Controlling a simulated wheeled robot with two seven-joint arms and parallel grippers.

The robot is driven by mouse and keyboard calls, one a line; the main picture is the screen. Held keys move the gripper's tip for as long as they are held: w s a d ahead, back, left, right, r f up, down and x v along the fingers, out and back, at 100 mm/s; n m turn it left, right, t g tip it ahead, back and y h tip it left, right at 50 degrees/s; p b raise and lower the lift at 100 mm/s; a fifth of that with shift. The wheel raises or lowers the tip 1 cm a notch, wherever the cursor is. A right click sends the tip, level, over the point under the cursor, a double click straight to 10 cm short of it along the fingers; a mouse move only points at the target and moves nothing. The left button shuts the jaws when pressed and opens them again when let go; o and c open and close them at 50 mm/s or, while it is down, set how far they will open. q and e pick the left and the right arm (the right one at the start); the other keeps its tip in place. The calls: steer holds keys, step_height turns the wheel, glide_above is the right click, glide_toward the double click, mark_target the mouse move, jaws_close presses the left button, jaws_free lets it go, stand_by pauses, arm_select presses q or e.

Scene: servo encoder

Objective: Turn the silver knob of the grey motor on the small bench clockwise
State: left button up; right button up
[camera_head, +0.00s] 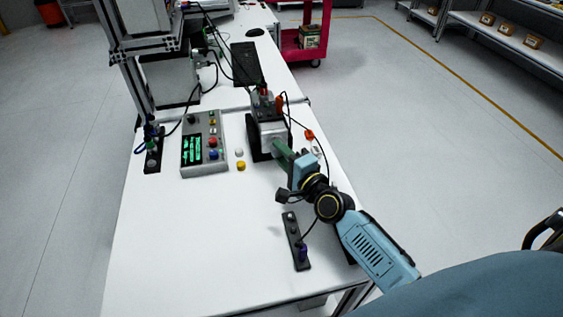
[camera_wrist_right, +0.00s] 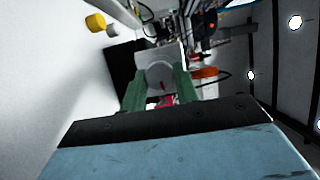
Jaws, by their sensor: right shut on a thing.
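The grey motor (camera_head: 270,132) stands on its black mount on the white bench; it also shows in the right wrist view (camera_wrist_right: 174,55). Its round silver knob (camera_wrist_right: 160,74) sits between the green fingers of my right gripper (camera_wrist_right: 160,88) in the wrist view. In the head view my right gripper (camera_head: 279,148) reaches the motor's near face and hides the knob. The right gripper is shut on the knob, one finger on each side. My left gripper is not in view.
A grey control box (camera_head: 218,160) with green displays and coloured buttons stands left of the motor. A yellow button (camera_head: 241,166) and a white button (camera_head: 239,153) lie between them. A black switch strip (camera_head: 295,235) lies near my right arm. The bench's front left is clear.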

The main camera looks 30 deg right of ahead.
steer(key=shift+f+m+t+b, duration=0.1)
steer(key=shift+m+t+b, duration=0.2)
steer(key=shift+m+b, duration=0.45)
steer(key=o, duration=1)
steer(key=shift+c, duration=0.2)
step_height(320, 180, up, 10)
steer(key=p, duration=0.5)
